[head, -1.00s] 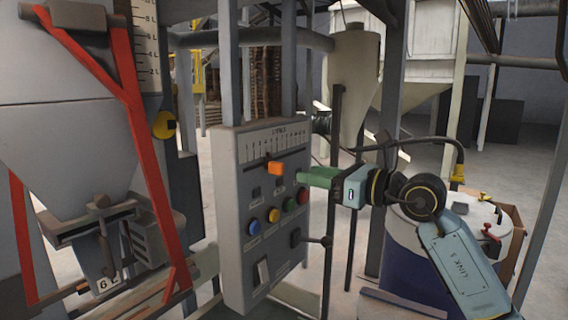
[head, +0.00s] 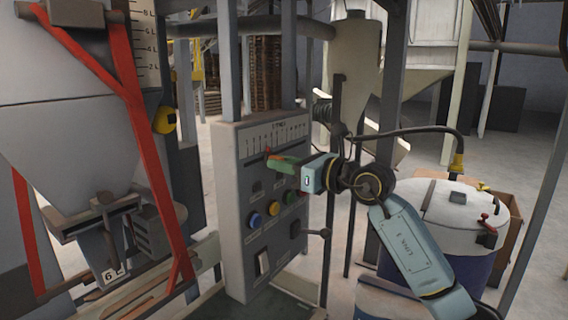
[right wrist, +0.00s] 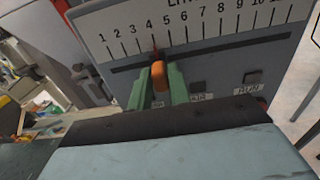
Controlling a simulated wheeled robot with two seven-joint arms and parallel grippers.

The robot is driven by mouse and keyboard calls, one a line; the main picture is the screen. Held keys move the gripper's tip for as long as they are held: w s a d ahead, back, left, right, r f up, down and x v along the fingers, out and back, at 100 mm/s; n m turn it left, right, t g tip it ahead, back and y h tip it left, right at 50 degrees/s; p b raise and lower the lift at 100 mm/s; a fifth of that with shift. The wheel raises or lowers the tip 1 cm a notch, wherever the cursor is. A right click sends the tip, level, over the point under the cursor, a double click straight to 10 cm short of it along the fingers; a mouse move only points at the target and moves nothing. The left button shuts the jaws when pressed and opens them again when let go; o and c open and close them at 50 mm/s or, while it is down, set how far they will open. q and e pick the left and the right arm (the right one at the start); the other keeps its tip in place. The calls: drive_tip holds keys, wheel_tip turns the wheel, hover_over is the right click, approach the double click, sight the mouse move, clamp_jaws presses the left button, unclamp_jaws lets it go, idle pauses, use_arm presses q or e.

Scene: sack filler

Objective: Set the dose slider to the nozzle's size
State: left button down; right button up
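The dose slider has an orange knob (right wrist: 158,75) in a slot under a scale (right wrist: 180,28) numbered from 1 upward. Its pointer stands near the 4 in the right wrist view. My right gripper (right wrist: 159,84) has its green fingers on both sides of the knob, apparently shut on it. In the head view my right gripper (head: 285,163) reaches the panel from the right and largely hides the knob. The nozzle (head: 104,247) hangs under the hopper at left, with a tag (head: 112,273) that appears to read 6 L. My left gripper is not in view.
The grey control panel (head: 233,225) carries blue, yellow, green and red buttons, a rocker switch (head: 263,262) and a lever (head: 318,233) below the slider. Red struts (head: 150,165) frame the hopper (head: 70,150). A white-topped drum (head: 455,205) stands at right.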

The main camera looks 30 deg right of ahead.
clamp_jaws()
drive_tip(key=d, duration=0.1)
drive_tip(key=w+d+b, duration=0.1)
drive_tip(key=d, duration=0.1)
drive_tip(key=shift+w+d, duration=0.25)
drive_tip(key=shift+d, duration=0.1)
drive_tip(key=shift+o, duration=2.4)
unclamp_jaws()
drive_tip(key=shift+s, duration=0.1)
